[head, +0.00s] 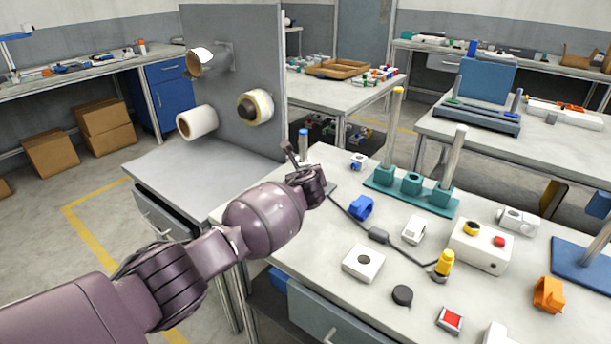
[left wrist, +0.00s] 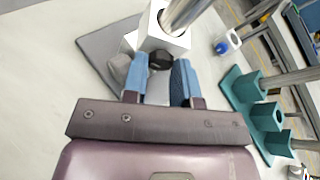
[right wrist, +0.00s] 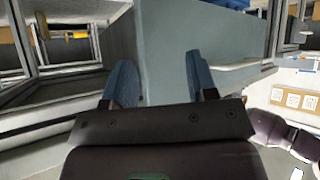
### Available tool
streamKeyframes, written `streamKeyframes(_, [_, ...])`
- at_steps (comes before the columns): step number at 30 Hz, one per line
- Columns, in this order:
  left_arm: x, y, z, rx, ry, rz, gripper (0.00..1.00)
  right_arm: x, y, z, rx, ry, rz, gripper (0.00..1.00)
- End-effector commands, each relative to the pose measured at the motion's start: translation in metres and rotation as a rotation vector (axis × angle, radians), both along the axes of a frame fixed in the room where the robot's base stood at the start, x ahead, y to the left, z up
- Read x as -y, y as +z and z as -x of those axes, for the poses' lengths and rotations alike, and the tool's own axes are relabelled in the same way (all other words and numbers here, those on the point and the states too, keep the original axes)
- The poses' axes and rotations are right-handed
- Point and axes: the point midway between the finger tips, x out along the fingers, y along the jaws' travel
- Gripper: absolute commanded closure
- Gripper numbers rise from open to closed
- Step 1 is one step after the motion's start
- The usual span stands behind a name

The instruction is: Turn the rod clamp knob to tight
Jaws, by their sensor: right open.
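The rod clamp is a white block (left wrist: 168,36) around a shiny metal rod (left wrist: 185,12), above a grey base plate (left wrist: 98,45) in the left wrist view. A round black knob (left wrist: 160,60) faces the camera. My left gripper (left wrist: 160,72) has its blue fingers on both sides of the knob and appears shut on it. In the head view the left gripper (head: 312,182) largely hides the clamp; the rod's blue top (head: 303,132) shows behind it. No knob marking is readable. My right gripper (right wrist: 160,80) is open and empty, away from the clamp.
The table holds a teal stand (head: 411,185) with posts, a blue clip (head: 361,207), a white block with a hole (head: 363,262), a black puck (head: 402,295) and a yellow plug (head: 444,262) on a cable. An upright grey panel (head: 240,60) with reels stands behind left.

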Motion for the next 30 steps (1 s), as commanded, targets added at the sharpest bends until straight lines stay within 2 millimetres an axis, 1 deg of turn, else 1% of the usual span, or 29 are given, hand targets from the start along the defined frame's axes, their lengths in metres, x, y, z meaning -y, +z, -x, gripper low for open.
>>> streamKeyframes(5, [0.0003, 0.0, 0.0002, -0.004, 0.0, -0.023, 0.97, 0.0001, 0.002, -0.0009, 0.003, -0.001, 0.0, 0.47])
streamKeyframes(10, [0.0008, 0.0015, 0.0001, -0.014, 0.001, -0.096, 0.97, 0.0002, 0.0066, -0.0026, 0.011, -0.001, 0.0, 0.47])
streamKeyframes(17, [0.0024, 0.0012, 0.0, -0.039, 0.001, -0.259, 0.97, 0.0003, 0.0093, -0.0023, 0.014, -0.003, -0.002, 0.47])
streamKeyframes(24, [0.0035, -0.0018, 0.0001, -0.066, 0.001, -0.431, 0.97, -0.0001, 0.0057, 0.001, 0.005, -0.008, -0.004, 0.47])
streamKeyframes(30, [0.0038, -0.0026, -0.0002, -0.083, 0.001, -0.536, 0.97, -0.0005, 0.0034, 0.0017, 0.002, -0.008, -0.005, 0.47])
